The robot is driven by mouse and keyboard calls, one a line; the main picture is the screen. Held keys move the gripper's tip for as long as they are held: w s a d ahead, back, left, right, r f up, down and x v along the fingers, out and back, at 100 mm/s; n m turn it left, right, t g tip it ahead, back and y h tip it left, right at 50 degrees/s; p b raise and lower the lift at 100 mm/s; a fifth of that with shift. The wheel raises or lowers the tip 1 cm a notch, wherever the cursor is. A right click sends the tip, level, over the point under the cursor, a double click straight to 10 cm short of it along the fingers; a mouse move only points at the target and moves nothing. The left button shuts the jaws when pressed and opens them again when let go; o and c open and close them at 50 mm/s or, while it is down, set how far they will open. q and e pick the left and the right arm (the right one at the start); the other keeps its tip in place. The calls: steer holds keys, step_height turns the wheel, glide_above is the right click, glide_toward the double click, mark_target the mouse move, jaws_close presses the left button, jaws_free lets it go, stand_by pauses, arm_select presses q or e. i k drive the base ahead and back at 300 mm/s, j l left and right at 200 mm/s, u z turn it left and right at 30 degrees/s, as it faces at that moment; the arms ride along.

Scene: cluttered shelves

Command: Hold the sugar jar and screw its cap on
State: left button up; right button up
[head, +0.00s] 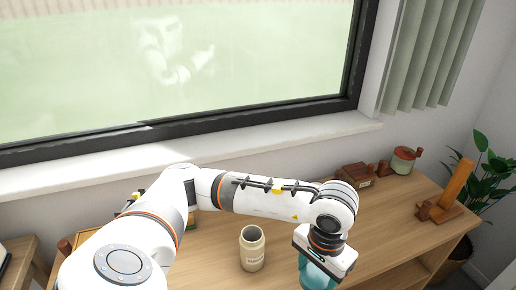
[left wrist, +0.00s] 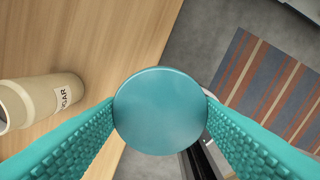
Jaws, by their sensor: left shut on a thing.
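The cream sugar jar (head: 252,250) stands upright on the wooden table in the head view, its mouth open and uncovered. It also shows at the left edge of the left wrist view (left wrist: 40,98), with its SUGAR label partly visible. My left gripper (head: 318,274) is to the right of the jar, apart from it, near the table's front. In the left wrist view its teal textured fingers are shut on a round teal cap (left wrist: 160,110), flat face toward the camera. In the head view I cannot tell the cap from the teal fingers. My right gripper is not in view.
A brown wooden box (head: 355,177), a green and red grinder-like item (head: 404,160) and a wooden stand (head: 451,192) occupy the table's back right. A plant (head: 490,175) stands beyond its right end. A striped rug (left wrist: 268,88) lies on the floor. Bare tabletop lies right of the jar.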

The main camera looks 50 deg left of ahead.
mark_target(253, 240)
steer(key=i+l, duration=0.5)
steer(key=l+u, duration=0.1)
steer(key=u, duration=2.15)
